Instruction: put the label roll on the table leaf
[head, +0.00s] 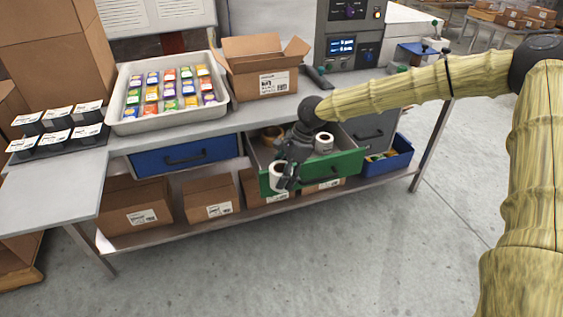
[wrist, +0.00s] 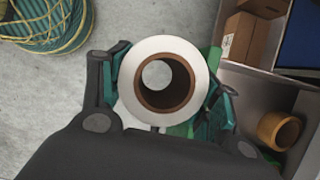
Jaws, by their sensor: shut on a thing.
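A white label roll with a brown core (wrist: 189,56) sits between the fingers of my gripper (wrist: 165,95) in the wrist view, gripped on both sides. In the head view my gripper (head: 287,180) is over the open green-fronted drawer (head: 325,171), and the held roll (head: 276,176) shows at the drawer's front left. Another white roll (head: 323,143) stands inside the drawer. A brown tape roll lies in the drawer in the wrist view (wrist: 279,130). The grey table leaf (head: 48,203) juts out at the bench's left end, its front part bare.
A black rack of labelled blocks (head: 60,147) stands at the leaf's back. A white tray of colourful packets (head: 128,118) and an open carton (head: 265,84) stand on the bench. A closed blue drawer (head: 185,157) is left of the open one. Cartons (head: 135,207) fill the lower shelf.

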